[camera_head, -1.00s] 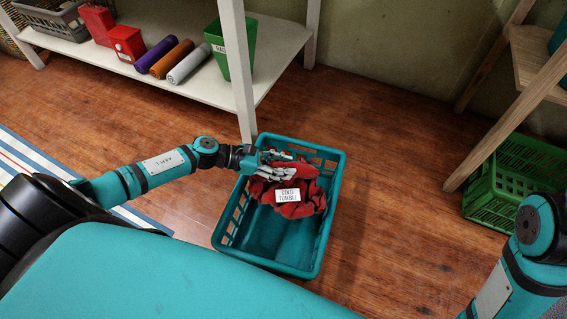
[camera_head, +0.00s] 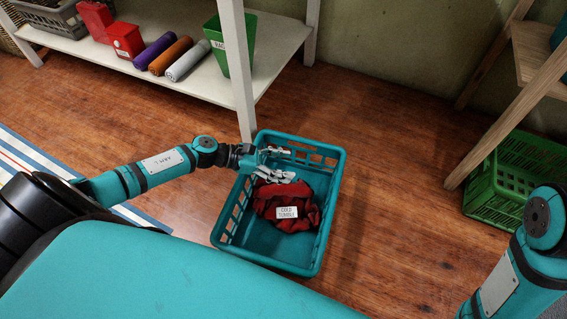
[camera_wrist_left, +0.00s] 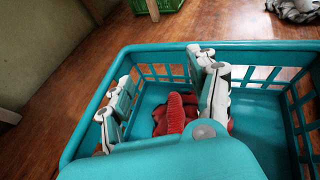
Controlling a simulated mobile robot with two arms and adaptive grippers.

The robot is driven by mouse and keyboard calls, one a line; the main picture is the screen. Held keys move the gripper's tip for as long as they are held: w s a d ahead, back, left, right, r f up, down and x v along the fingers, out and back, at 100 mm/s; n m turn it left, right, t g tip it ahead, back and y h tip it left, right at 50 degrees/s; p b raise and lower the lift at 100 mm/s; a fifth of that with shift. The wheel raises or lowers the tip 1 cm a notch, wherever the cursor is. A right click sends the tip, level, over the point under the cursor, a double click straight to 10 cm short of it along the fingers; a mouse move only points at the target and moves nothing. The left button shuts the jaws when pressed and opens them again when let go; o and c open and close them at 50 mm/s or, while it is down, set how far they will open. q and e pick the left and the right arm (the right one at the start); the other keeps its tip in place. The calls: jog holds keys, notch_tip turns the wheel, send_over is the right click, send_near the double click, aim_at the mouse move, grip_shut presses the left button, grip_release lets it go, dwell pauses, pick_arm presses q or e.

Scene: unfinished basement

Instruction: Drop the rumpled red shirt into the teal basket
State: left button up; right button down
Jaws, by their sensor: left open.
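The rumpled red shirt (camera_head: 290,210) with a white "COLD TUMBLE" label lies inside the teal basket (camera_head: 268,262), on its floor. The basket stands on the wooden floor. My left gripper (camera_head: 283,165) is open and empty above the shirt, inside the basket's rim. In the left wrist view the open fingers (camera_wrist_left: 165,95) show apart, with part of the red shirt (camera_wrist_left: 177,115) below between them. The rest of the shirt is hidden there by my gripper. My right arm shows at the right edge; its gripper is out of view.
A white shelf (camera_head: 185,95) behind holds rolled cloths (camera_head: 170,57), red boxes (camera_head: 127,40) and a green bin (camera_head: 237,45). A green crate (camera_head: 515,180) is at the right under a wooden rack. The floor between basket and crate is clear.

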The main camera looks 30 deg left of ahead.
pick_arm(q)
jog(key=v, duration=1.1)
jog(key=shift+s+a, duration=0.25)
jog(key=shift+a, duration=0.05)
jog(key=shift+r, duration=0.1)
